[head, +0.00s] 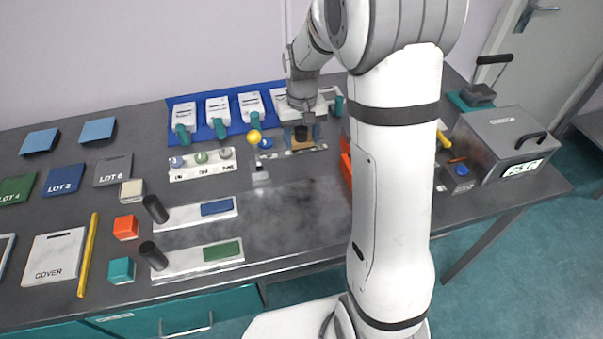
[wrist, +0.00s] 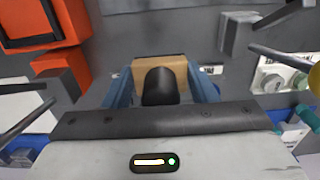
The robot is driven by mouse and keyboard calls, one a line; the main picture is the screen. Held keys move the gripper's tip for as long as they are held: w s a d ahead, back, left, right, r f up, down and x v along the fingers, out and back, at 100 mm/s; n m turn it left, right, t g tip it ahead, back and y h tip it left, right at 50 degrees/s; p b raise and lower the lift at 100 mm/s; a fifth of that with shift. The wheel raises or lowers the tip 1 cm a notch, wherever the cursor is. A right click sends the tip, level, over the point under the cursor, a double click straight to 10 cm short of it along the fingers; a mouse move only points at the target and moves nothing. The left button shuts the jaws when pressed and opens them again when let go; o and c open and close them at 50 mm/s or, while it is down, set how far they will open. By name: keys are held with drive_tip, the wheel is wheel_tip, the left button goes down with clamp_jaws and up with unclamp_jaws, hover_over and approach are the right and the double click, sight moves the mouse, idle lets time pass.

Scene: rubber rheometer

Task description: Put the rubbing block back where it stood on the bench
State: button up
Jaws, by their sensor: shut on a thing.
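The rubbing block is a tan block with a black knob (wrist: 160,87) on top. In the wrist view its tan body (wrist: 181,70) sits between the two blue fingers of my gripper (wrist: 160,80). In the head view my gripper (head: 304,136) points down at the back middle of the bench (head: 290,215), with the tan block (head: 301,144) low between its fingers. A white labelled strip (head: 318,148) shows by the block. I cannot tell whether the block touches the bench. My arm hides part of the bench to the right.
A white strip with knobs (head: 201,165), a yellow ball (head: 254,137) and a small grey block (head: 260,174) are nearby. An orange container (head: 346,165) stands at right, partly hidden. The front middle bench is clear.

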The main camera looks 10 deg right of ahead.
sight(304, 172)
drive_tip(key=shift+s+f+b, duration=0.2)
drive_tip(key=shift+s+f, duration=0.15)
drive_tip(key=shift+f, duration=0.95)
drive_tip(key=shift+s+f+b, duration=0.2)
drive_tip(key=shift+s+f, duration=0.15)
drive_tip(key=shift+f, duration=0.95)
drive_tip(key=shift+s+f+b, duration=0.2)
drive_tip(key=shift+s+f, duration=0.15)
drive_tip(key=shift+f, duration=0.95)
drive_tip(key=o, duration=1)
drive_tip(key=shift+r, duration=0.1)
wheel_tip(304, 172, up, 11)
drive_tip(key=s+r+t, duration=0.1)
drive_tip(key=s, duration=0.6)
drive_tip(key=s+r+t, duration=0.1)
drive_tip(key=s+r, duration=0.1)
drive_tip(key=s, duration=0.5)
drive_tip(key=s+r, duration=0.2)
drive_tip(key=s, duration=0.5)
drive_tip(key=shift+a+t, duration=0.25)
drive_tip(key=shift+t, duration=0.15)
